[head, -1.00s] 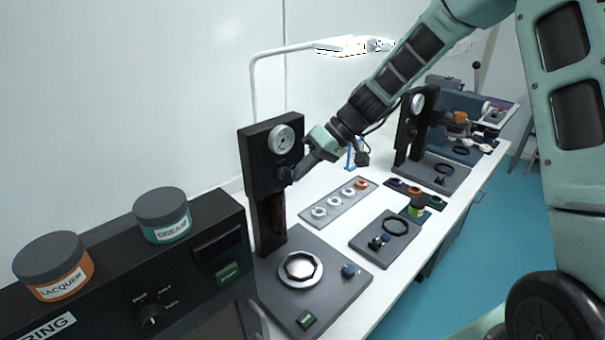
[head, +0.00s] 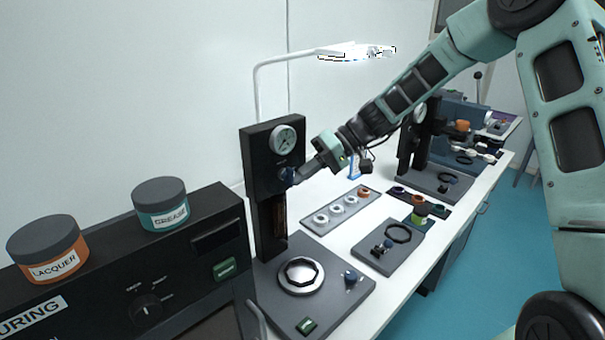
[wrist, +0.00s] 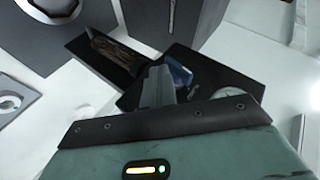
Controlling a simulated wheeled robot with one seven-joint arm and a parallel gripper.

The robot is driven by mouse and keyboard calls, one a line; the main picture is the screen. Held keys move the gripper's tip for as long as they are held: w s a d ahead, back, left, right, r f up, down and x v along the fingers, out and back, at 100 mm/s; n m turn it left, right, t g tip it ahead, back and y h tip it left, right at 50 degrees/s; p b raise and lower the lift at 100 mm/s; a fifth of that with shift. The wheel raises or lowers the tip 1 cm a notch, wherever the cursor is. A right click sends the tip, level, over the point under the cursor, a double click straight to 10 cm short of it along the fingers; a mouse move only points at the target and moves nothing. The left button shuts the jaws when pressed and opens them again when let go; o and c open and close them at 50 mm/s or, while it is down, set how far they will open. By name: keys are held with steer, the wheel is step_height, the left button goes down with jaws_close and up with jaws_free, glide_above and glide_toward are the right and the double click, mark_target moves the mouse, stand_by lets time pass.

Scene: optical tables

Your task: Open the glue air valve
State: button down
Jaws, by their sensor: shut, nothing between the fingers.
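The black glue station column (head: 262,222) stands upright on a grey base plate, with a round white gauge (head: 284,140) near its top. A dark blue valve knob (head: 287,174) sits on its front below the gauge. My gripper (head: 299,178) is shut, with its fingertips at the knob's right side. In the wrist view the blue knob (wrist: 180,74) lies right beside the tips of my gripper (wrist: 157,88), and the fingers partly cover it. I cannot tell whether they touch it or how far the knob is turned.
The base plate (head: 345,305) carries a round metal fixture (head: 300,275), a small blue knob (head: 351,277) and a green button (head: 306,326). A black curing unit with lacquer (head: 48,248) and grease (head: 161,203) jars stands at left. A tray of rings (head: 341,208) lies behind.

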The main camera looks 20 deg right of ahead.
steer(key=shift+f+m+y+b, duration=0.35)
steer(key=shift+y+b, duration=0.45)
steer(key=shift+b, duration=0.35)
steer(key=shift+s+a+f+m+g+y+b, duration=0.1)
steer(key=shift+a+f+m+g+y+b, duration=0.15)
steer(key=shift+y+b, duration=0.8)
steer(key=shift+f+m+g+y+b, duration=0.15)
steer(key=shift+f+m+y+b, duration=0.15)
steer(key=shift+y+b, duration=0.7)
steer(key=shift+s+a+f+m+y+b, duration=0.15)
steer(key=shift+m+y+b, duration=0.15)
steer(key=shift+y+b, duration=0.35)
steer(key=shift+w+a+f+m+y+b, duration=0.15)
steer(key=shift+m+y+b, duration=0.25)
steer(key=shift+y, duration=0.3)
steer(key=shift+s+a+f+m+t+y+b, duration=0.15)
steer(key=shift+m+y+b, duration=0.1)
steer(key=shift+y, duration=0.25)
steer(key=shift+a+r+m+t+y+b, duration=0.1)
steer(key=shift+m+y+b, duration=0.1)
steer(key=shift+y, duration=0.3)
steer(key=shift+s+a+f+m+t+y+b, duration=0.15)
steer(key=shift+m+y+b, duration=0.1)
steer(key=shift+y, duration=0.25)
steer(key=f+b+v, duration=0.1)
steer(key=b+v, duration=0.3)
steer(key=v, duration=0.8)
steer(key=shift+w+b, duration=0.4)
steer(key=shift+w, duration=0.05)
